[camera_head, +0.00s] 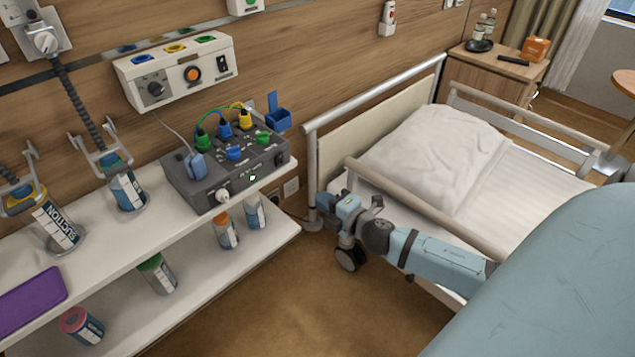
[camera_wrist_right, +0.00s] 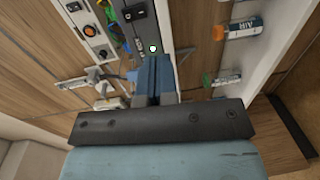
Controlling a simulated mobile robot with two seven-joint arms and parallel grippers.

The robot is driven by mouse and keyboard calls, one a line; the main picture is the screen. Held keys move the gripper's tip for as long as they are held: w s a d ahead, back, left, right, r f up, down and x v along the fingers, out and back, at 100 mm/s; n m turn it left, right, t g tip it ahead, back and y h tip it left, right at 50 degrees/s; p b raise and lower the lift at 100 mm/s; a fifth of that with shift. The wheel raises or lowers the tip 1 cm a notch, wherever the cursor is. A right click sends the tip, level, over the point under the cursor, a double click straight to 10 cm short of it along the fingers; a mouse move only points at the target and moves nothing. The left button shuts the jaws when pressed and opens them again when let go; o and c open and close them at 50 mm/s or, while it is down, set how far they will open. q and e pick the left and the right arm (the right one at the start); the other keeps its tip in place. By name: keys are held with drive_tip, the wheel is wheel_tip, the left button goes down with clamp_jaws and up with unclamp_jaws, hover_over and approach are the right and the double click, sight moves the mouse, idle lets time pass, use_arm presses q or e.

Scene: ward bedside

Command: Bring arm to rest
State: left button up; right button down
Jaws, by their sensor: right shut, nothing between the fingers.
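My right arm (camera_head: 430,258), light blue with dark joints, reaches in from the lower right along the near side of the bed. Its gripper (camera_head: 325,203) is in the gap between the shelf unit and the bed, apart from both as far as I can see. In the right wrist view the gripper (camera_wrist_right: 155,62) shows its two fingers together with nothing between them. The fingers point toward the dark grey console, which lies beyond them. My left gripper is not in view.
The grey console (camera_head: 232,170) with coloured plugs stands on the white shelf (camera_head: 120,247) left of my gripper. Several labelled canisters and a purple tablet (camera_head: 30,300) share the shelves. The bed rail (camera_head: 425,208) runs close behind my arm. The brown floor (camera_head: 300,290) in front is clear.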

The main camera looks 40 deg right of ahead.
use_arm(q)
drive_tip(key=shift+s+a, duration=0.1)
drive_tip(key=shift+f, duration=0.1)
use_arm(e)
drive_tip(key=shift+s, duration=0.1)
drive_tip(key=s+a+f+m+g+y, duration=0.1)
drive_tip(key=s+a+f+m+g, duration=0.2)
drive_tip(key=s+a+f+m, duration=0.45)
drive_tip(key=s+a+f+m+g+y, duration=0.1)
drive_tip(key=s+a+f+m+g, duration=0.25)
drive_tip(key=s+a+m, duration=0.8)
use_arm(q)
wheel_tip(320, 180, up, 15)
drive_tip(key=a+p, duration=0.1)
drive_tip(key=p, duration=1.8)
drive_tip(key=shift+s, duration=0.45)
use_arm(e)
wheel_tip(320, 180, up, 14)
drive_tip(key=w+n, duration=0.1)
drive_tip(key=n, duration=0.2)
drive_tip(key=shift+d+r, duration=0.2)
drive_tip(key=shift+r, duration=0.05)
drive_tip(key=shift+t, duration=0.25)
